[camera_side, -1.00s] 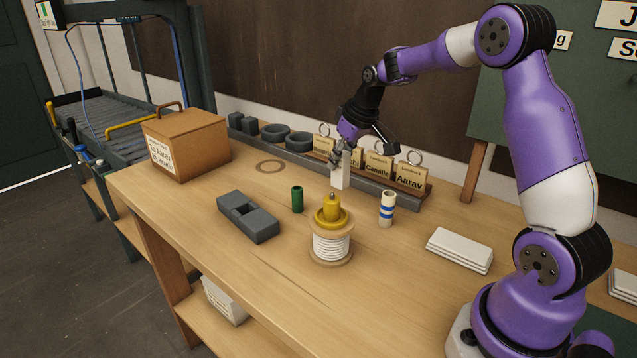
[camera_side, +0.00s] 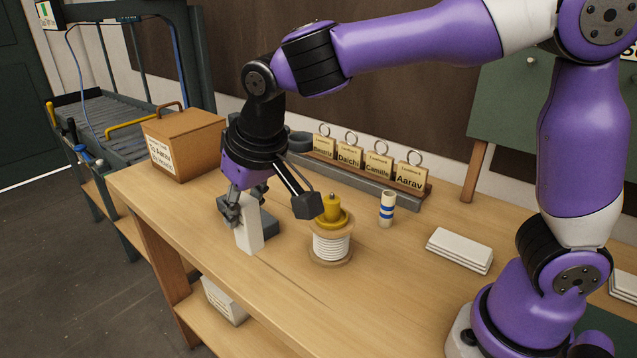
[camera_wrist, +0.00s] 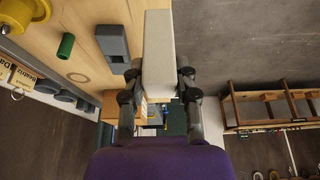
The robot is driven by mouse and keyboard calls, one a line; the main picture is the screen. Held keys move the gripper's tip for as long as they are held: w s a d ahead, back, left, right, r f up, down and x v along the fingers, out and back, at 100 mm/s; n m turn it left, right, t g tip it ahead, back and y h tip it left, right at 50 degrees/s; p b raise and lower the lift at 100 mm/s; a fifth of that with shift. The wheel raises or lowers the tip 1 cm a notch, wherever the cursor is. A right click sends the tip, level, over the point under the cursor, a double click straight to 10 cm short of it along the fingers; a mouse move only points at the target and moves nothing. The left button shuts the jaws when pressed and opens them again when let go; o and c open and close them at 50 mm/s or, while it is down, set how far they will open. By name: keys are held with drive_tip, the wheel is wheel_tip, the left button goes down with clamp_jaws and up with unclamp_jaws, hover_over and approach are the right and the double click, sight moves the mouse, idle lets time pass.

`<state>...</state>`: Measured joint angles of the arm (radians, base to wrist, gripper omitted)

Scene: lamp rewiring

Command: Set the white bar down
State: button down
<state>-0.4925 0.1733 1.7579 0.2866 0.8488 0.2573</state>
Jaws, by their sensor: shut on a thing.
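The white bar (camera_side: 249,228) is upright with a slight tilt in my gripper (camera_side: 241,205), whose fingers are closed around its upper part. In the side view it is near the table's front edge, left of the spool; I cannot tell whether its lower end touches the table. In the wrist view the white bar (camera_wrist: 158,50) runs up between the fingers of my gripper (camera_wrist: 158,76), over the boundary between tabletop and floor. The grey slotted block (camera_side: 266,224) is partly hidden behind the bar in the side view and lies left of it in the wrist view (camera_wrist: 112,42).
The wire spool with its yellow top (camera_side: 331,240) stands right of the bar. A green tube (camera_wrist: 66,45) shows in the wrist view. A cardboard box (camera_side: 188,145), a blue-striped tube (camera_side: 387,209) and stacked white plates (camera_side: 459,250) are farther off. The front-centre tabletop is clear.

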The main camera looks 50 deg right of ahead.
drive_tip(key=s+a, duration=0.2)
drive_tip(key=a, duration=0.2)
drive_tip(key=shift+w+d+f, duration=1.2)
drive_tip(key=shift+d+f, duration=0.1)
drive_tip(key=shift+f, duration=0.5)
drive_tip(key=shift+w+d+f, duration=1.15)
drive_tip(key=shift+d+f, duration=0.2)
drive_tip(key=shift+f, duration=0.5)
drive_tip(key=shift+w+d+f, duration=1.2)
drive_tip(key=shift+d+f, duration=0.1)
drive_tip(key=shift+f, duration=0.5)
drive_tip(key=c, duration=0.6)
unclamp_jaws()
drive_tip(key=shift+f, duration=0.15)
